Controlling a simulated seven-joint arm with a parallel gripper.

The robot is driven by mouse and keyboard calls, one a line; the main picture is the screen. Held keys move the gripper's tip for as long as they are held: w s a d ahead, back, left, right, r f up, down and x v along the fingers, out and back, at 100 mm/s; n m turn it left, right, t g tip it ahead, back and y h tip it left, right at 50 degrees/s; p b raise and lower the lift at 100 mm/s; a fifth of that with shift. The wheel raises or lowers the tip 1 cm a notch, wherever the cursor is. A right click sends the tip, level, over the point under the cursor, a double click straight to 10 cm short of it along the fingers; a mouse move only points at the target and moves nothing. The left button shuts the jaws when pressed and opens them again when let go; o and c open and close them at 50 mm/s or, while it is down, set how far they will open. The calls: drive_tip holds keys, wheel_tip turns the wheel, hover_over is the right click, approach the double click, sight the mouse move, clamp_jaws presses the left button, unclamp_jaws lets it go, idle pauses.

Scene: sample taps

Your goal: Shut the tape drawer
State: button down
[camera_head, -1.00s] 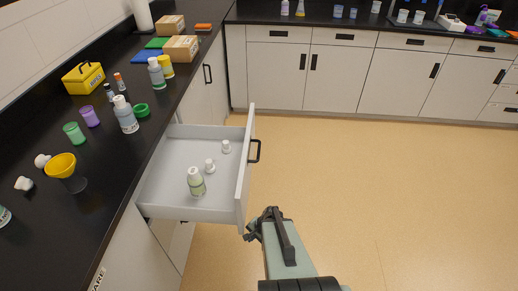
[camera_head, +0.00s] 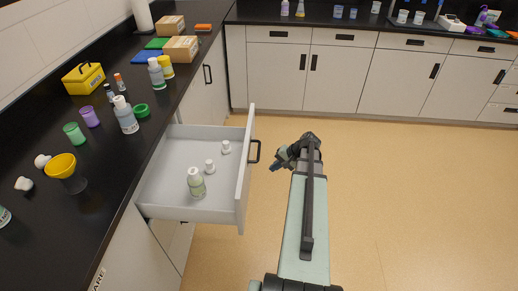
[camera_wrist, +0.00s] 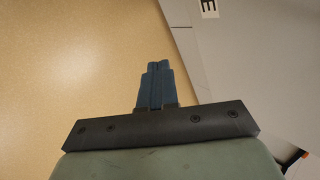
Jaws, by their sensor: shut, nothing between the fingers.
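The drawer (camera_head: 170,207) is pulled far out of the left counter, with its white front panel (camera_head: 245,175) and dark handle (camera_head: 254,151) facing right. Inside stand a greenish bottle with a white cap (camera_head: 197,184) and two small white bottles, one near the middle (camera_head: 210,166) and one farther back (camera_head: 226,147). My gripper (camera_head: 274,166) is to the right of the drawer front, near the handle and apart from it. In the wrist view my gripper's blue fingers (camera_wrist: 157,68) are together and empty, over the tan floor.
The black left counter (camera_head: 105,205) holds bottles, cups, a yellow funnel (camera_head: 61,166), a yellow toolbox (camera_head: 83,78) and boxes. White cabinets (camera_head: 335,75) line the back. The floor (camera_head: 400,190) right of the drawer is clear. A pale panel with a lettered label (camera_wrist: 207,7) shows in the wrist view.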

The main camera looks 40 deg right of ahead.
drive_tip(key=d+r+n+y, duration=0.1)
drive_tip(key=d+r+n, duration=0.15)
drive_tip(key=r, duration=0.45)
drive_tip(key=d+r+n+y, duration=0.1)
drive_tip(key=d+r, duration=0.2)
drive_tip(key=r, duration=0.4)
drive_tip(key=w+a+f, duration=0.6)
drive_tip(key=w+a, duration=0.1)
drive_tip(key=a, duration=0.1)
drive_tip(key=shift+a+f+t, duration=0.25)
drive_tip(key=shift+f+t, duration=0.05)
drive_tip(key=w+a, duration=2.5)
drive_tip(key=shift+w, duration=0.1)
drive_tip(key=shift+w+a, duration=0.15)
drive_tip(key=shift+a, duration=0.05)
